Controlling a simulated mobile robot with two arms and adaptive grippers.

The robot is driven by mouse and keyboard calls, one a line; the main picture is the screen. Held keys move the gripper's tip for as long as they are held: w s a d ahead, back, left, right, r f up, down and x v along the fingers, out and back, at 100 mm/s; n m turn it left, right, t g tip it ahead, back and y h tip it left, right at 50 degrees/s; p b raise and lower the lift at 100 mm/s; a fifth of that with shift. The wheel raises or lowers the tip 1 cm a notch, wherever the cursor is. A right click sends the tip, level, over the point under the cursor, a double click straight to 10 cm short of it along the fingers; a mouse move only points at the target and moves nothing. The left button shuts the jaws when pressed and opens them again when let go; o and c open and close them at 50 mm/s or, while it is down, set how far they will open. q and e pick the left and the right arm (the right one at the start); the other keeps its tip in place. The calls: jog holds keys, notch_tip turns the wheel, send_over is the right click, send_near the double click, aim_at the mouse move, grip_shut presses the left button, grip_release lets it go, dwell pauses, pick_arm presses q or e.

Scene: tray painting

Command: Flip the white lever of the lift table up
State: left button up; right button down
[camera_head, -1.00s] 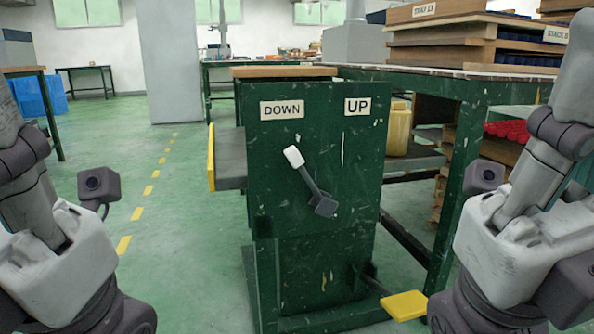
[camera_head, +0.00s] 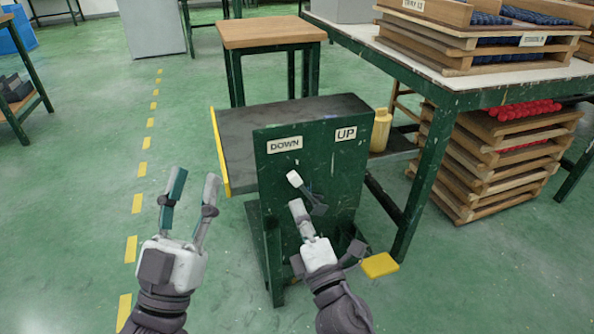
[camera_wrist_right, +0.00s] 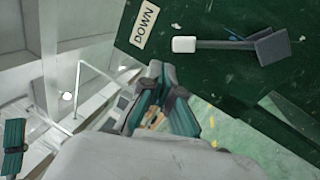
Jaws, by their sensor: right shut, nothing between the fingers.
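The lift table's green front panel (camera_head: 345,175) carries a DOWN label (camera_head: 285,144) on the left and an UP label (camera_head: 346,133) on the right. The lever's white tip (camera_head: 294,178) points up and left, toward DOWN, from its dark pivot (camera_head: 318,208). The lever also shows in the right wrist view (camera_wrist_right: 184,44), apart from the fingers. My right gripper (camera_head: 297,206) is shut and empty, just below the white tip in the head view; its fingertips (camera_wrist_right: 157,68) show in the wrist view. My left gripper (camera_head: 193,183) is open and empty, left of the panel.
The lift table's dark top (camera_head: 300,112) has a yellow left edge. A yellow pedal (camera_head: 380,265) juts out low at the right. A yellow container (camera_head: 380,130) stands behind the panel. A green-legged table (camera_head: 480,95) with trays stands right. Floor on the left is clear.

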aim_at(305, 190)
pick_arm(q)
jog(key=f+g+p, duration=0.1)
jog(key=p, duration=0.1)
jog(key=f+g+y+p, duration=0.1)
jog(key=p, duration=0.1)
jog(key=shift+s+a+f+n+g, duration=0.2)
jog(key=shift+s+n+g, duration=0.1)
jog(key=shift+s+g, duration=0.1)
pick_arm(e)
jog(key=s+f+n+g+h, duration=0.2)
jog(key=s+f+n, duration=0.1)
jog(key=f, duration=0.3)
jog(key=shift+s+a+f, duration=0.2)
jog(key=shift+s+a, duration=0.1)
jog(key=shift+s, duration=0.1)
jog(key=shift+w, duration=0.1)
